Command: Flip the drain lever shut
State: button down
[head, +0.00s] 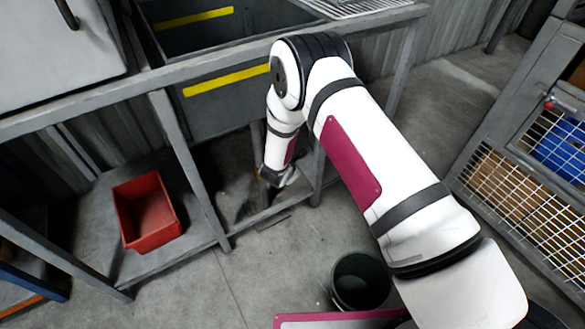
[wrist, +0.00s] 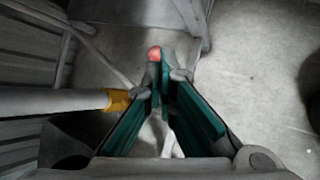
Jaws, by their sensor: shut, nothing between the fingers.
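In the wrist view, the drain lever's red knob (wrist: 154,54) shows just beyond my gripper (wrist: 167,78). The green fingers are closed together with nothing held between them. The knob appears close to the left fingertip; I cannot tell whether they touch. A pale drain pipe (wrist: 50,101) enters from the left and ends in a yellow collar (wrist: 116,99) beside the left finger. The rest of the lever is hidden or too unclear to see. In the head view, my gripper (head: 272,178) is low under the sink (head: 225,105), and the lever cannot be made out.
The bench frame's leg (head: 190,165) and lower rail stand close to my arm. A red bin (head: 147,210) sits on the lower shelf at left. A dark bucket (head: 360,282) stands on the floor. A mesh cage (head: 530,185) is at right, with open floor between.

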jog(key=shift+d+v, duration=0.15)
jog(key=shift+v, duration=0.55)
jog(key=shift+d+v, duration=0.1)
jog(key=shift+v, duration=0.55)
jog(key=shift+w+r, duration=0.1)
jog(key=shift+r, duration=0.05)
